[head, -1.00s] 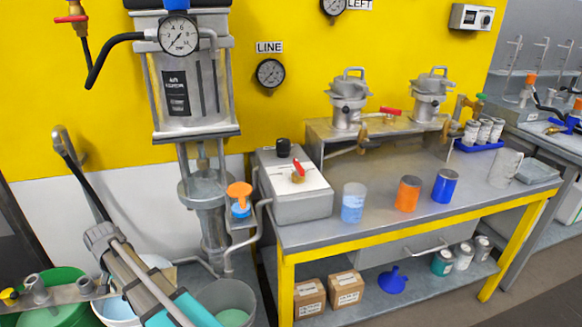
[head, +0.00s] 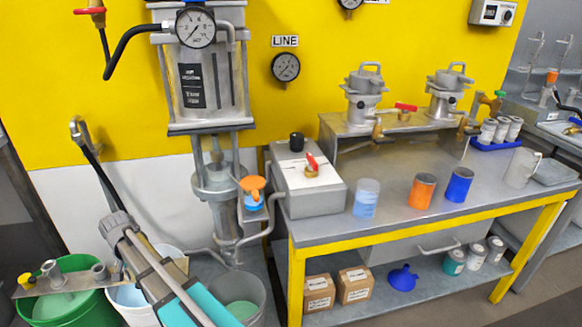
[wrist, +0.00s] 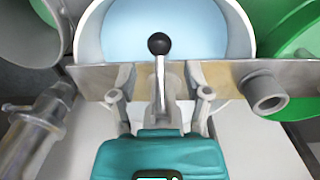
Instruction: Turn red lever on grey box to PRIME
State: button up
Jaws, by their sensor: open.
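The grey box (head: 310,200) sits on the left end of the workbench in the head view. Its top has a white label plate (head: 291,174); the print is too small to read. The red lever (head: 312,161) stands on a brass valve on that plate, its handle slanting up and left. A black knob (head: 297,142) is behind it on the box. My gripper (wrist: 161,97) is open in the wrist view, well away from the box, over the buckets. A black-knobbed lever (wrist: 158,72) shows between its fingers; contact cannot be told. The head view does not show the fingers clearly.
A metal plate with pipe fittings (head: 65,279) crosses the green bucket (head: 84,312) and the white bucket (head: 126,297). A grey bucket (head: 262,293) stands beside the bench. An orange valve handle (head: 252,184) is left of the box. A blue-filled beaker (head: 366,199) is right of it.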

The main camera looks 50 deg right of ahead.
jog(key=s+a+r+n, duration=0.1)
jog(key=s+n, duration=0.6)
jog(key=s, duration=1.1)
jog(key=shift+s+a+r+t+b, duration=0.25)
jog(key=shift+s+r+t+b, duration=0.05)
jog(key=shift+r, duration=0.25)
jog(key=shift+s, duration=0.1)
